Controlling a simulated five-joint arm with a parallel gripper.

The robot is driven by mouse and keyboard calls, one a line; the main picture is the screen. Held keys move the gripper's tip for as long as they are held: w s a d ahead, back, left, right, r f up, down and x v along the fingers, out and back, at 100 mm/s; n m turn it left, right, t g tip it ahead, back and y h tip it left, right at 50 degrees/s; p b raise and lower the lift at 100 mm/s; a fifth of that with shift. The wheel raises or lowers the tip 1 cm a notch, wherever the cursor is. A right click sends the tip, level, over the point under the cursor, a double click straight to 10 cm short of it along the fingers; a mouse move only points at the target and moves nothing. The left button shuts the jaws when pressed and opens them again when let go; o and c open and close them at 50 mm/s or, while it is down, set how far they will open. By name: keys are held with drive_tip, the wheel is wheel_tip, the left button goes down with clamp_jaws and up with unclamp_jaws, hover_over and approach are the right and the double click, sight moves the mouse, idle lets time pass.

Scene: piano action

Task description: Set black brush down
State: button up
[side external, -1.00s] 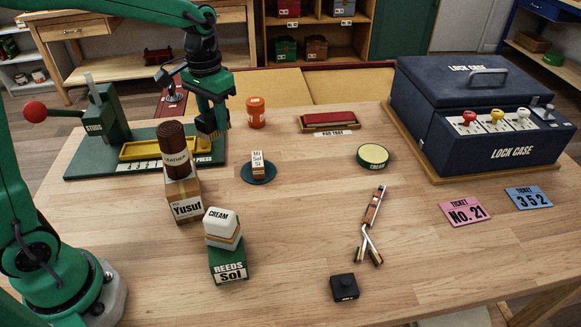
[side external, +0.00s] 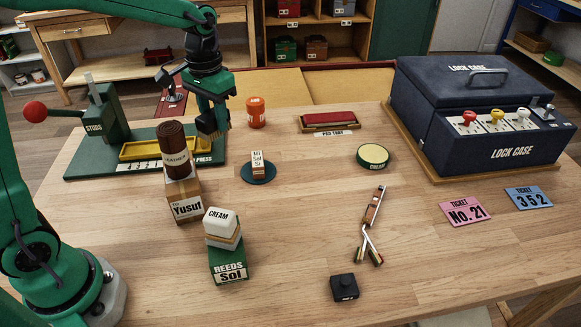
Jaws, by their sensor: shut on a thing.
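My gripper (side external: 213,108) is at the upper left of the side external view, pointing down beside the right end of the green stud press. It is shut on the black brush (side external: 208,127), which shows only as a small dark piece with tan bristles at its lower end. My fingers hide most of it. The brush appears to be held above the table, but the gap below it is hard to judge.
The stud press (side external: 88,165), with a yellow tray, stands left. The brown leather roll (side external: 178,150) stands on the Yusuf box. An orange jar (side external: 256,112), dark blue disc (side external: 258,178) and red pad (side external: 329,119) are nearby. Table centre is mostly bare.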

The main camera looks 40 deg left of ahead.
drive_tip(key=w+d+f+m, duration=0.1)
drive_tip(key=d+f+m, duration=0.3)
drive_tip(key=d, duration=0.6)
drive_tip(key=w+d+f+m, duration=0.1)
drive_tip(key=d+f+m, duration=0.3)
drive_tip(key=d, duration=0.6)
drive_tip(key=shift+m, duration=0.5)
drive_tip(key=w+a+f, duration=0.1)
drive_tip(key=w+a, duration=0.1)
drive_tip(key=a, duration=0.1)
drive_tip(key=w+a+f, duration=0.2)
drive_tip(key=w+a, duration=0.1)
drive_tip(key=w+a+f, duration=0.2)
drive_tip(key=a, duration=0.1)
drive_tip(key=shift+w+f, duration=0.25)
drive_tip(key=shift+w, duration=0.1)
drive_tip(key=shift+d+f, duration=0.1)
drive_tip(key=shift+f, duration=1.9)
drive_tip(key=shift+f, duration=0.15)
drive_tip(key=o, duration=1)
